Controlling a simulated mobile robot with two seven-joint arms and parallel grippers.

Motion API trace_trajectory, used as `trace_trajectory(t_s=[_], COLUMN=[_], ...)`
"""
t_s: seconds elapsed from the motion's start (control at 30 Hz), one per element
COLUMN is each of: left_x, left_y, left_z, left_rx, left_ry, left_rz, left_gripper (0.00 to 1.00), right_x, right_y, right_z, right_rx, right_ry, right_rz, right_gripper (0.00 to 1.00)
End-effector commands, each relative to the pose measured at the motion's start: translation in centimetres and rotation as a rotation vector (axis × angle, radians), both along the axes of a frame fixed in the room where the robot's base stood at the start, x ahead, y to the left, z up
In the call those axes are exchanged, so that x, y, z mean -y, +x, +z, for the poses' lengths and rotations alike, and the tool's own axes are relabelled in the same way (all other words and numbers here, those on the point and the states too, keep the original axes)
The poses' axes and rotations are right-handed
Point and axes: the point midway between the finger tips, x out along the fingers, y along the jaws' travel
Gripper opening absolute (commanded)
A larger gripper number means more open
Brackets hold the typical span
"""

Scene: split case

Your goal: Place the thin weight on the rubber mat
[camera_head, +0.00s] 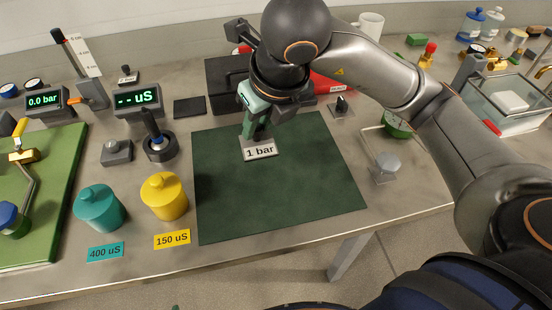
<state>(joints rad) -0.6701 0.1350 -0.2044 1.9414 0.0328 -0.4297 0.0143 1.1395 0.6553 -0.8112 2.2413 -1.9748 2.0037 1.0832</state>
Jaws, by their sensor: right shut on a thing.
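A thin grey piece with a white "1 bar" label (261,151), which looks like the thin weight, is at the upper middle of the dark green mat (280,200). My right gripper (252,137) comes down from above and is shut on it. The fingers hide the piece's upper part. I cannot tell whether its underside touches the mat or is slightly above it. The rest of the mat is bare. My left gripper is not in view.
Teal (100,208) and yellow (165,197) lidded pots stand left of the mat. A black joystick-like stand (158,146) is near its upper left. A small grey knobbed stand (385,166) is at the right. The table's front edge lies below the mat.

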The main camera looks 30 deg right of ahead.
Motion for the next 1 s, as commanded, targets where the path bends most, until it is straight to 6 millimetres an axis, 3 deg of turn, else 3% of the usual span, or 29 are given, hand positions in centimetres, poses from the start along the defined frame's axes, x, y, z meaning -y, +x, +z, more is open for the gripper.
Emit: trace_trajectory(t_s=[0.17,0.43,0.53,0.7,1.0], left_x=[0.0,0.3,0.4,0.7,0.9], left_y=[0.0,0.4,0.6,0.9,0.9], left_z=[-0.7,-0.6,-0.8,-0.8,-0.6], left_rx=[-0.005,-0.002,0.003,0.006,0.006], left_ry=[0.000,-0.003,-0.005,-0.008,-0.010], left_rz=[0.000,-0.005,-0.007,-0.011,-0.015], left_gripper=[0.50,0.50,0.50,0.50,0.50], right_x=[2.7,9.1,10.6,12.5,13.9], right_y=[0.3,1.1,1.3,1.6,1.8], right_z=[-1.4,-4.1,-6.1,-8.4,-10.8], right_rx=[-0.006,-0.007,-0.009,-0.006,-0.007], right_ry=[0.000,-0.006,-0.004,-0.003,-0.002], right_rz=[-0.022,-0.023,-0.020,-0.015,-0.012], right_gripper=[0.00,0.00,0.00,0.00,0.00])
